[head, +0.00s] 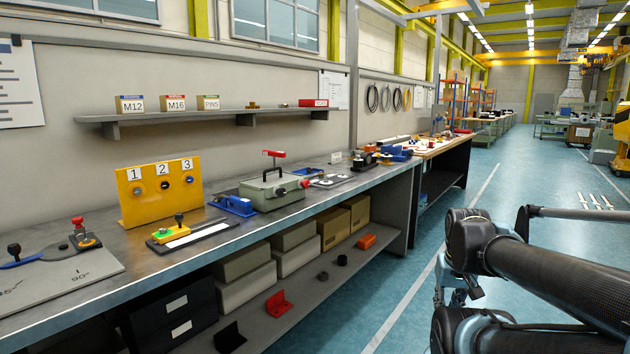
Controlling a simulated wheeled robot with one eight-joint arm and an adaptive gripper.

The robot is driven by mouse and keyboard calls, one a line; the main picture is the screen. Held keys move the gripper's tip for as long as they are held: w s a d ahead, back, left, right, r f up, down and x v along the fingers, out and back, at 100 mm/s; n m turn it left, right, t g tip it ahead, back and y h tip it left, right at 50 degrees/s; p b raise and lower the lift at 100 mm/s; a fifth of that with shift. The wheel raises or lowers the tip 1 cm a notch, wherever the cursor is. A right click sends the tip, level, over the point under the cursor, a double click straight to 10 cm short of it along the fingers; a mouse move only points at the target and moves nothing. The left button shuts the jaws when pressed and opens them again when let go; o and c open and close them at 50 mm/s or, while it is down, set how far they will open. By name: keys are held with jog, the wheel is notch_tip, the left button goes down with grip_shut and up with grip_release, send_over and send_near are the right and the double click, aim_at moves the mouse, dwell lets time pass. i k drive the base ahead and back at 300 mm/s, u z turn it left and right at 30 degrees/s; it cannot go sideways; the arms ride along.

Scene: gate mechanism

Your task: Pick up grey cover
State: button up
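A grey-green box (274,191) stands on the workbench near the middle. Its flat grey top (272,181) looks like a cover, and a black handle with a red grip (273,154) rises from it. A red knob (304,184) sits at the box's right side. The top appears to rest on the box; I cannot tell whether it is fastened. My arm (540,275) is folded at the lower right, over the floor and apart from the bench. I cannot make out my gripper's fingers.
A yellow numbered panel (160,190), a blue fixture (232,204) and a yellow-green block (170,233) stand left of the box. A wall shelf (200,117) hangs above. Boxes and loose parts lie on the lower shelf (330,262). The blue floor (400,318) beside the bench is clear.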

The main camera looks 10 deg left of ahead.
aim_at(273, 179)
jog(key=z, duration=1.65)
jog(key=k, duration=1)
jog(key=u, duration=1.5)
jog(key=i, duration=1)
